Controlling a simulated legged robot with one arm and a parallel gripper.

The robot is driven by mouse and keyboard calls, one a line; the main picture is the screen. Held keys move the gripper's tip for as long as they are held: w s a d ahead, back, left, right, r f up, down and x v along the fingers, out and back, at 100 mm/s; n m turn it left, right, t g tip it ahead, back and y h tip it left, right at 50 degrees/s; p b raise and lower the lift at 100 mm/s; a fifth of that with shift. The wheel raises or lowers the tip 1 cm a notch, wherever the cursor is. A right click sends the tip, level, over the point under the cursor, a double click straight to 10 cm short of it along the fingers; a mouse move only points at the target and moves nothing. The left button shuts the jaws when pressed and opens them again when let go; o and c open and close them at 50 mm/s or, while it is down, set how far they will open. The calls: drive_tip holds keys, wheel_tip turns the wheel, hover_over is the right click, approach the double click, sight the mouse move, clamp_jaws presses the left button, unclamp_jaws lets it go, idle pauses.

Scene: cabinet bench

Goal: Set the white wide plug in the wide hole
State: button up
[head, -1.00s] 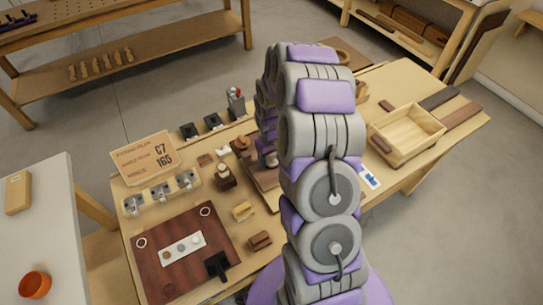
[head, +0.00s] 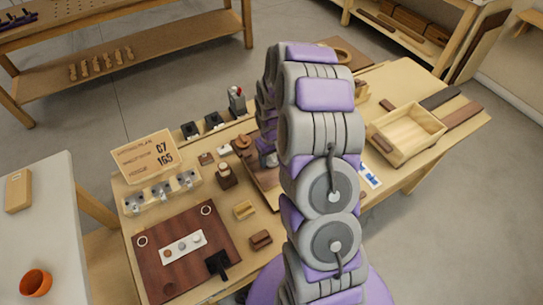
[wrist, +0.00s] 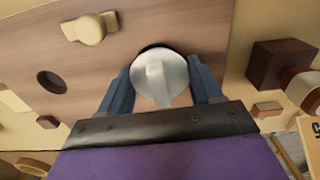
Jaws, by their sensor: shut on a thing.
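The white plug (wrist: 160,82) is round with a raised grip bar and sits between the blue-grey fingers of my gripper (wrist: 163,90) in the wrist view. My gripper is shut on it. A dark crescent of a hole (wrist: 152,48) shows along the plug's far edge in the brown wooden board (wrist: 120,60). The plug is over or in this hole; I cannot tell how deep. A smaller dark round hole (wrist: 51,82) is open to the left. In the head view my arm hides the plug and most of the board.
A tan knobbed piece (wrist: 90,28) sits at the board's far left. A dark brown block (wrist: 278,62) stands to the right of the board. In the head view, an open wooden tray (head: 405,136) lies right of my arm and a dark red-brown panel (head: 190,250) lies front left.

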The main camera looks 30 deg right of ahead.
drive_tip(key=shift+f, duration=0.1)
drive_tip(key=o, duration=1)
drive_tip(key=shift+r+p, duration=1.45)
drive_tip(key=shift+r, duration=2.3)
